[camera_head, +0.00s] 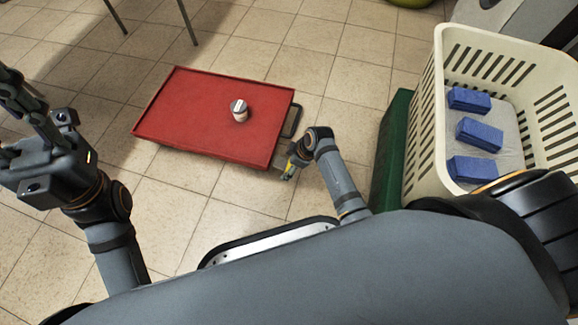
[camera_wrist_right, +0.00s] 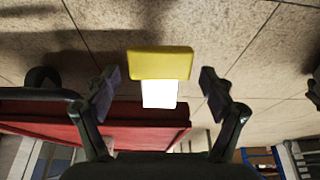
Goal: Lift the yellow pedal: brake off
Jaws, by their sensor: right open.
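The yellow pedal (camera_wrist_right: 160,62) shows in the right wrist view, with a bright white piece attached under it in the picture. A small yellow part of it (camera_head: 289,171) shows in the head view at the right end of the red cart (camera_head: 190,115). My right gripper (camera_wrist_right: 160,87) is open, one finger on each side of the white piece, with the pedal just ahead of the fingertips. No contact shows. In the head view the right gripper (camera_head: 291,163) hides most of the pedal. My left gripper (camera_head: 12,122) is open and empty at the left edge, away from the cart.
A white-lidded jar (camera_head: 239,110) stands on the red cart top. A cream slatted crate (camera_head: 425,135) with blue boxes (camera_head: 479,134) sits on a green base (camera_head: 391,150) at the right. Thin dark legs (camera_head: 188,22) stand at the back. Tiled floor left of the cart is clear.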

